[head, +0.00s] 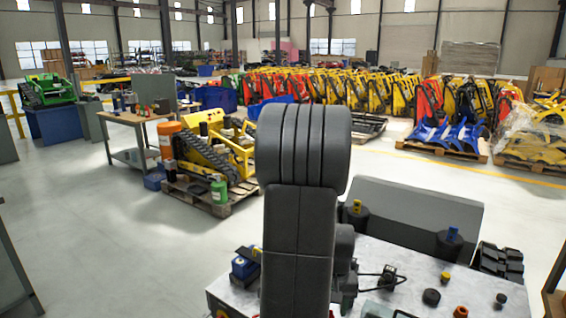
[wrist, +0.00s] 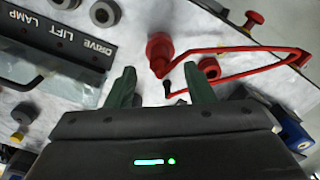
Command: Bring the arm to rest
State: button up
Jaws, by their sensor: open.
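My gripper (wrist: 160,82) shows in the wrist view with its two green fingers spread apart and nothing between them. Beyond the fingertips is a red round part (wrist: 160,48) with a red strap (wrist: 240,50) running to the right. I cannot tell how far it is from the fingers, but I see no contact. In the head view my dark arm stands upright in the middle foreground, raised over the work surface. My gripper is not visible there.
The metal worktop (head: 470,297) holds several small parts. In the wrist view a black panel (wrist: 60,45) reads DRIVE, LIFT, LAMP. A yellow tracked carrier (head: 205,155) sits on a pallet (head: 215,200) behind to the left. The floor (head: 110,240) at left is clear.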

notch_tip(320, 180, down, 4)
jog(key=shift+f, duration=0.15)
jog(key=shift+r, duration=0.2)
dwell(0.4)
